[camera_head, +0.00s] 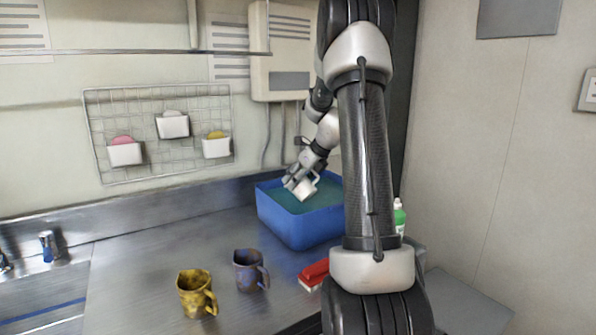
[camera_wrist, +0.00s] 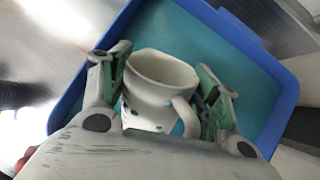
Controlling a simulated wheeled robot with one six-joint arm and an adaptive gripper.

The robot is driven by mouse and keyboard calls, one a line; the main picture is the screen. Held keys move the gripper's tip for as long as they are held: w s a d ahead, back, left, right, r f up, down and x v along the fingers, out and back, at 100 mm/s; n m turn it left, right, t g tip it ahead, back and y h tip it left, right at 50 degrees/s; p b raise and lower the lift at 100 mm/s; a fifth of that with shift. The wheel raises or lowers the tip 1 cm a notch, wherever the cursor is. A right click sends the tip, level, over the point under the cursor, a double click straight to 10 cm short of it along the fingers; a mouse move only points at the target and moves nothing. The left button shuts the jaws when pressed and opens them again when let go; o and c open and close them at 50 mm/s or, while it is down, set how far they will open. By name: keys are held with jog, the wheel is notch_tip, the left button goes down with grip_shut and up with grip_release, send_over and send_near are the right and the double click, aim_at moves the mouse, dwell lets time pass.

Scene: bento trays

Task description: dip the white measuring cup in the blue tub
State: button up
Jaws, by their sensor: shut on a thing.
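The white measuring cup (camera_wrist: 158,88) is between the two fingers of my gripper (camera_wrist: 165,85) in the wrist view, with its handle toward the right finger and small dark spots on its side. My gripper is shut on it. In the head view my gripper (camera_head: 301,184) holds the cup (camera_head: 306,190), tilted, over the blue tub (camera_head: 300,229). The tub holds teal liquid and stands on the steel counter; its rim (camera_wrist: 62,113) surrounds the cup in the wrist view. I cannot tell whether the cup touches the liquid.
A yellow mug (camera_head: 194,293) and a purple-grey mug (camera_head: 248,271) stand on the counter in front of the tub. A red and white brush (camera_head: 313,274) lies near my arm. The counter left of the tub is clear.

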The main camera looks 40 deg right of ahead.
jog(key=shift+f, duration=4.15)
jog(key=shift+r, duration=0.1)
notch_tip(320, 180, up, 17)
dwell(0.9)
dwell(0.9)
